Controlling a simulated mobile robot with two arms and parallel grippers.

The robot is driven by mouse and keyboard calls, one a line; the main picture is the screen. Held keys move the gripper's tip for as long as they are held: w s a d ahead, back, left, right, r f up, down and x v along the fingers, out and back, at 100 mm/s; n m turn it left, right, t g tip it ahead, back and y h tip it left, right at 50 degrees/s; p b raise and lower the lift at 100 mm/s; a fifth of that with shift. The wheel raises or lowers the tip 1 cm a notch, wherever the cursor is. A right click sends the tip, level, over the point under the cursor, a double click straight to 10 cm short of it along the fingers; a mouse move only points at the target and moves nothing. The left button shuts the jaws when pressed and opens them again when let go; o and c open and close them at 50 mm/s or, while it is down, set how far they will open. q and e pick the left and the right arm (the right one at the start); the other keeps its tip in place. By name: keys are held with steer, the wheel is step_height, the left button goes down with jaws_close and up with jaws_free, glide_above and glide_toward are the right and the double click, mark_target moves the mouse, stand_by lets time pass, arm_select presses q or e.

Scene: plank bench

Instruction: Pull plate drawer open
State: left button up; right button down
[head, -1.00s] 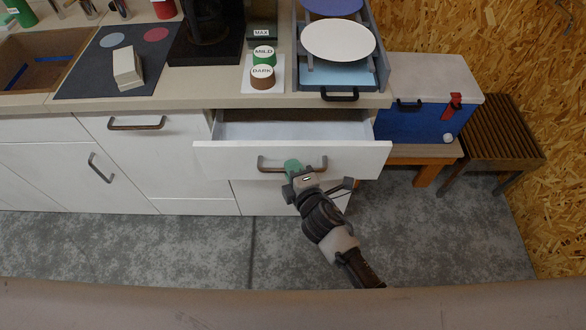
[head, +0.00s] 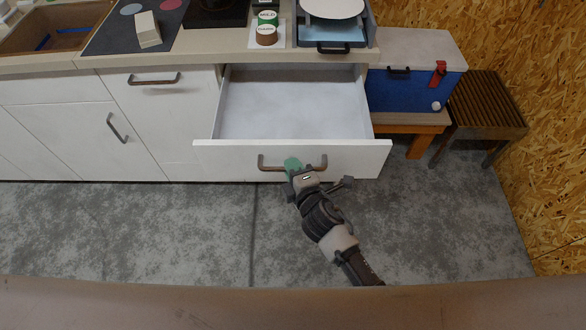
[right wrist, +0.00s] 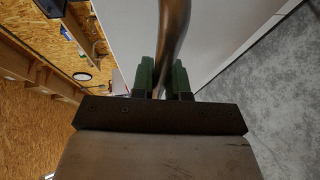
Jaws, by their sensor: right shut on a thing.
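The plate drawer (head: 220,157) is pulled well out from the white cabinet, and its pale interior (head: 290,105) looks empty. Its brown bar handle (head: 312,166) is on the front panel. My right gripper (head: 293,166) is shut on this handle near its middle. In the right wrist view, the handle (right wrist: 174,40) runs between the green fingertips (right wrist: 163,78), with the white drawer front (right wrist: 225,35) beyond. My left gripper is not in view.
The counter above holds a drip tray with a white plate (head: 333,6), brown and green canisters (head: 267,36) and a cream block (head: 148,30). A blue cooler (head: 415,88) on a wooden bench and a slatted stool (head: 487,105) stand right. The grey floor in front is clear.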

steer(key=c, duration=1.1)
jaws_free()
steer(key=shift+c, duration=0.2)
steer(key=v, duration=1.1)
steer(key=shift+w, duration=0.1)
steer(key=s+d+f+m+g+h, duration=0.1)
steer(key=s+d+f+m+g, duration=0.15)
steer(key=f, duration=0.55)
steer(key=s+d+f+m+g+h, duration=0.2)
steer(key=d+f+m, duration=0.1)
steer(key=f, duration=0.5)
steer(key=s+d+f+m+g+h, duration=0.1)
steer(key=s+d+f+m+g, duration=0.15)
steer(key=f, duration=0.55)
steer(key=s+d+f+m+g+h, duration=0.1)
steer(key=s+d+f+m+g, duration=0.2)
steer(key=s+d+f+m, duration=0.2)
steer(key=s+d+f+m+g+h, duration=0.1)
steer(key=s+d+f+m+g, duration=0.2)
steer(key=s+d+f+m, duration=0.3)
steer(key=s+f, duration=0.3)
steer(key=s, duration=0.4)
steer(key=s+f, duration=0.2)
steer(key=s, duration=0.4)
steer(key=shift+s+f+g, duration=0.4)
